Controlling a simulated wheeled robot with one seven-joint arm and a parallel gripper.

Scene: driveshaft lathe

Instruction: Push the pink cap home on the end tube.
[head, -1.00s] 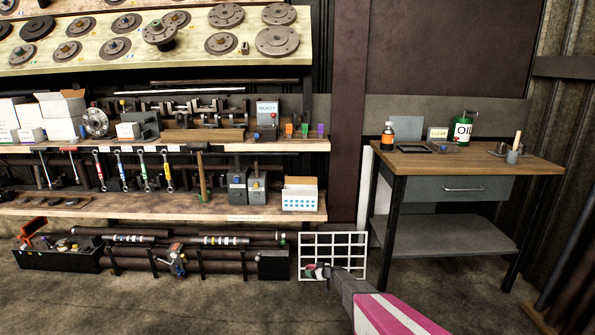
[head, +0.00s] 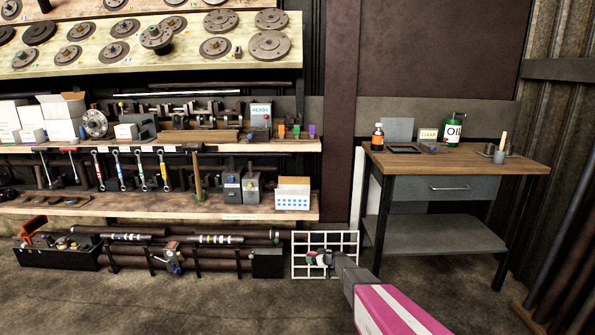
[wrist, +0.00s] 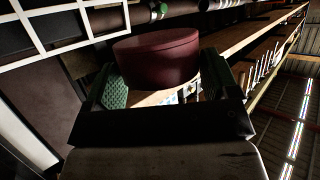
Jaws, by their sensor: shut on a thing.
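My gripper (head: 318,258) reaches low in front of the white grid in the head view. In the wrist view my gripper (wrist: 165,88) is shut on the pink cap (wrist: 158,58), which looks dark red in the shade. The cap sits between the green finger pads, its round flat face outward. Dark tubes (head: 205,262) lie along the floor rack under the shelves. In the wrist view a tube with a green mark (wrist: 160,10) shows beyond the cap, apart from it in the picture. I cannot tell which tube is the end tube.
The white wire grid (head: 350,238) stands right behind my gripper. A black box (head: 268,264) is just left of it. A workbench (head: 455,156) with an oil can (head: 453,132) stands to the right. The floor in front is clear.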

